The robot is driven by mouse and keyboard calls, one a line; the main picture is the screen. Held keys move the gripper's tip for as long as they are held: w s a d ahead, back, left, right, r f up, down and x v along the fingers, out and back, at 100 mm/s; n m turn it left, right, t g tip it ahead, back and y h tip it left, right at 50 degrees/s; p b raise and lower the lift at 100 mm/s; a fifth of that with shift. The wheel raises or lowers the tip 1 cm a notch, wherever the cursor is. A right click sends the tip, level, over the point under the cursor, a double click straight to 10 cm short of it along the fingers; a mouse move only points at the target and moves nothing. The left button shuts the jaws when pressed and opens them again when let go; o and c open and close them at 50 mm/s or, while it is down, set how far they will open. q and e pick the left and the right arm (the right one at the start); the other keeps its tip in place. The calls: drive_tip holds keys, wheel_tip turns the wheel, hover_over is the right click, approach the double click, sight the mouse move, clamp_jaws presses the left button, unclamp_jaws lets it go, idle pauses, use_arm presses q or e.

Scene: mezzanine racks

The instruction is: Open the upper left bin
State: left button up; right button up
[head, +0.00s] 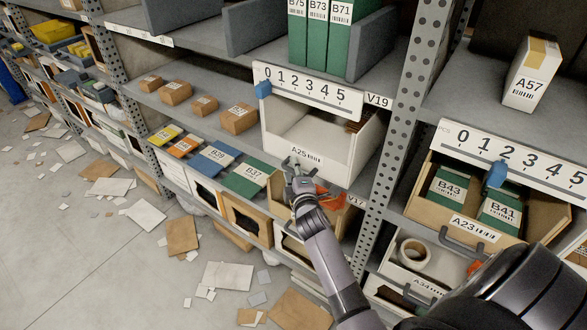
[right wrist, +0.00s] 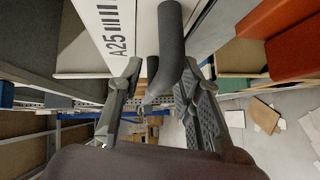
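The upper left bin (head: 275,138) is a white box labelled A25, under a numbered strip on the middle rack bay. Part of its inside shows below the strip. Its front fills the upper part of the right wrist view (right wrist: 97,22), with a dark bar handle (right wrist: 171,35) standing off it. My right gripper (head: 300,176) is at the lower front of this bin. In the right wrist view its two fingers (right wrist: 160,88) are apart, with the handle's end between them; a gap shows on the left side. Whether they touch the handle is unclear. My left gripper is not in view.
A wooden bin A23 (head: 474,229) with green boxes and a bin A34 (head: 408,283) are at the right. A perforated post (head: 396,130) stands between the bays. Green and blue boxes lie left of A25. Cardboard and papers litter the floor at left.

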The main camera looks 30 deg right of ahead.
clamp_jaws()
idle(0.3)
idle(0.6)
